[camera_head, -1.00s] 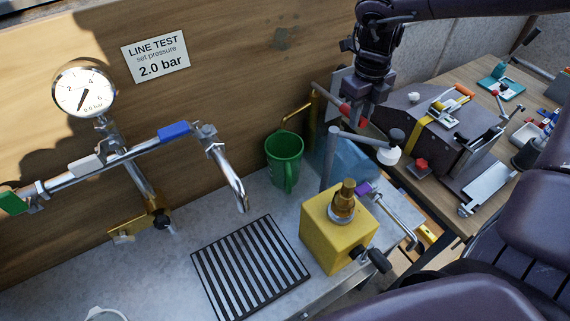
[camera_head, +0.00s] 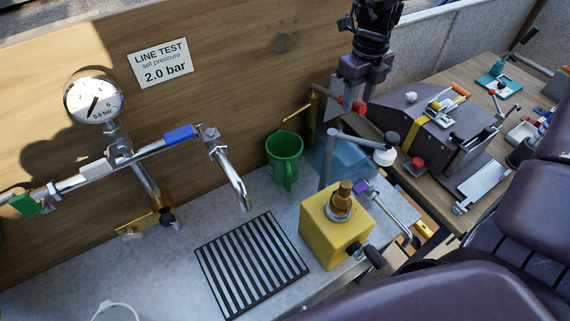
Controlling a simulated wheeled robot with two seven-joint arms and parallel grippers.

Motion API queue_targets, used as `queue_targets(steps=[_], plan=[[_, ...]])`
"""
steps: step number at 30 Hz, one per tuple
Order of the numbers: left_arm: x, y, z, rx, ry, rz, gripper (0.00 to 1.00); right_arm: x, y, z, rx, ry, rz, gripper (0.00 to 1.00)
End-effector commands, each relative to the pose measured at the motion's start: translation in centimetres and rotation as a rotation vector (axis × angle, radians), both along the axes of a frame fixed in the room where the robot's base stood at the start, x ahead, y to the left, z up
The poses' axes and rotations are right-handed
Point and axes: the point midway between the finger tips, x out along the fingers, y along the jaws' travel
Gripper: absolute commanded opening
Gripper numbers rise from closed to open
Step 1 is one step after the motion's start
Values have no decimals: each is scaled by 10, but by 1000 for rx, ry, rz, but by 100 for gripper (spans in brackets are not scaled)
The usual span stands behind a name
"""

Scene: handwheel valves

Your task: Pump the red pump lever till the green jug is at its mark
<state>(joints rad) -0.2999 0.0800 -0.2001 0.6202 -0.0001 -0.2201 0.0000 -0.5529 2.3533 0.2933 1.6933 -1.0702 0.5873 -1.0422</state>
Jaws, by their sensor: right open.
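The pump lever (camera_head: 329,99) is a thin rod with a red grip, angled down to the right at the back of the bench. My right gripper (camera_head: 363,104) points down with its jaws open, at the lever's red end. Its fingers partly cover the grip; I cannot tell whether they touch it. The green jug (camera_head: 284,152) stands upright on the grey bench, left of the lever and behind the yellow block. No mark or fill level on the jug can be made out. My left gripper is not in view.
A bent metal spout (camera_head: 232,179) hangs over a black slotted grate (camera_head: 250,262). A yellow block (camera_head: 334,230) with a brass fitting and a grey post (camera_head: 325,166) stand near the lever. A pressure gauge (camera_head: 94,100) is at left. A cluttered wooden table (camera_head: 462,222) is at right.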

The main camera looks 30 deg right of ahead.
Motion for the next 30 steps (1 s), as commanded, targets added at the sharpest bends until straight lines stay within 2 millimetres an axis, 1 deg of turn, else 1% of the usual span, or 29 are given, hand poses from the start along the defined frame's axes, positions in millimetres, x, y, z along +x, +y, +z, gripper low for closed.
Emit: queue_targets(steps=[1, 15, 26, 29, 30], plan=[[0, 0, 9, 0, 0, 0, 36, 0, 0, 10, -1, -1, 0, 45], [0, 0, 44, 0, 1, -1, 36, 0, 0, 56, 0, 0, 0, 45], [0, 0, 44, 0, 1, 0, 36, 0, 0, 57, 0, 0, 0, 45], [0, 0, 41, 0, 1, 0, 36, 1, 0, 63, -1, -1, 1, 45], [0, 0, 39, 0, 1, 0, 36, 1, 0, 68, -2, -3, 1, 45]])
